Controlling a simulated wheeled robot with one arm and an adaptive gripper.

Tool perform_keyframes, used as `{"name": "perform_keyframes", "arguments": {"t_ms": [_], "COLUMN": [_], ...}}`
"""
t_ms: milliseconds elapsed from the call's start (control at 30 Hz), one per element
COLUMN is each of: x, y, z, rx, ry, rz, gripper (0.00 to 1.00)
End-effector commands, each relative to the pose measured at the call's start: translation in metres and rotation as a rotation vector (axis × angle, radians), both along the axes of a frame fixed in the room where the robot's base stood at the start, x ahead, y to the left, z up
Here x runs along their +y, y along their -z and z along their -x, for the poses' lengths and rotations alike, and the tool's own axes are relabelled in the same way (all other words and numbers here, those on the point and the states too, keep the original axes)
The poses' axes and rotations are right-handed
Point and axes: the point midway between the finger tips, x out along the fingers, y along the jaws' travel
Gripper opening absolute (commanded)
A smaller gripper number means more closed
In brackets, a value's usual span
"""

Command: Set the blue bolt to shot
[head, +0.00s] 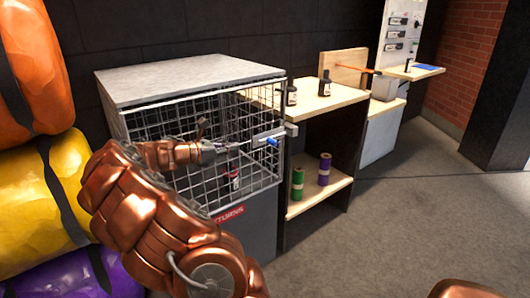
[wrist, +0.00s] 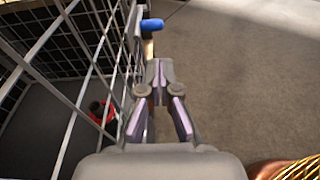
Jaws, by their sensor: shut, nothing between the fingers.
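In the wrist view the blue bolt (wrist: 152,25) sticks out to the right from the cage's edge, ahead of my fingertips. My gripper (head: 240,147) is shut and empty, in front of the cage mesh and left of the knob. In the wrist view my gripper (wrist: 160,68) is apart from the knob, with a small gap. I cannot tell whether the bolt is engaged.
The cage has a grey top (head: 185,75) and a red "RETURNS" label (head: 228,214). An open shelf (head: 325,105) with bottles and rolls stands to the right. The floor (head: 400,220) at right is clear.

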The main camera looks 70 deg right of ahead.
Motion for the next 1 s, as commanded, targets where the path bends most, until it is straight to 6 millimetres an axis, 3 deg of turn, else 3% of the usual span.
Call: {"name": "perform_keyframes", "arguments": {"t_ms": [567, 1000], "x": [-0.009, -0.057], "y": [0.007, 0.019], "z": [-0.002, 0.026], "rx": [0.031, 0.031], "ry": [-0.014, -0.013], "rz": [-0.004, -0.003], "gripper": [0.00, 0.00]}}
